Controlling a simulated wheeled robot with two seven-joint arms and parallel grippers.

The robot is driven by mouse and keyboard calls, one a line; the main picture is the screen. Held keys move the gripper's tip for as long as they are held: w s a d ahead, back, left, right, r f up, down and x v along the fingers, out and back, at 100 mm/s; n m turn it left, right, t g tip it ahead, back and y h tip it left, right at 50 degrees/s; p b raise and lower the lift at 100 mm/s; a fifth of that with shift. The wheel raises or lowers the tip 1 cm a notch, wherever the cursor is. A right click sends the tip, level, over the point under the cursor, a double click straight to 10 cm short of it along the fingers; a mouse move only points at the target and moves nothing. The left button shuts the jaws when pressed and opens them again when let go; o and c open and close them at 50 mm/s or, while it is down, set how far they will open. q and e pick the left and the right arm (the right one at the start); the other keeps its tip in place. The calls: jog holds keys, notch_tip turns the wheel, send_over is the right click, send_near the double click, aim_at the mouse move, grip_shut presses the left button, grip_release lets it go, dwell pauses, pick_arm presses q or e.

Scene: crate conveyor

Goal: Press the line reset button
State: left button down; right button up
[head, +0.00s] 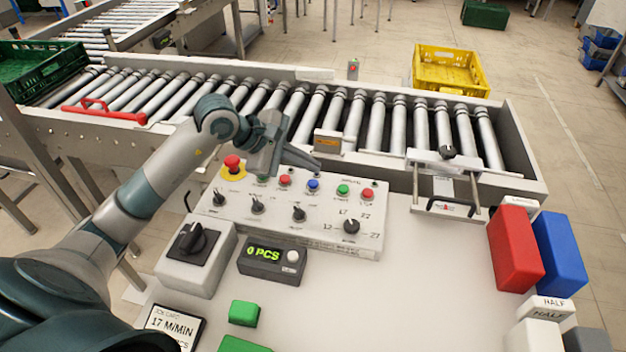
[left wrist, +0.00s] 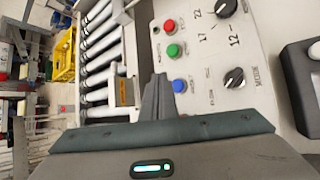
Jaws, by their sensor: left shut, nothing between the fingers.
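The sloped grey control panel (head: 290,215) stands behind the desk top. Its upper row holds a red button (head: 285,181), a blue button (head: 313,185), a green button (head: 343,190) and another red button (head: 367,195); their labels are too small to read. A red mushroom button (head: 232,165) on yellow sits at the left. My left gripper (head: 316,166) is shut and empty, its tips above the panel's back edge near the blue button. In the left wrist view, the shut fingers (left wrist: 158,88) appear beside the blue button (left wrist: 179,86), seemingly apart from it. My right gripper is out of view.
Selector knobs (head: 257,205) line the panel's lower row. A rotary switch box (head: 195,250) and a counter reading 0 PCS (head: 272,262) stand in front. The roller conveyor (head: 300,105) runs behind. Red (head: 515,250) and blue (head: 560,250) blocks stand right; the desk's middle right is clear.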

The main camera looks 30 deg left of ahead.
aim_at(309, 184)
pick_arm(q)
jog(key=shift+r+p, duration=0.5)
jog(key=shift+r, duration=1.05)
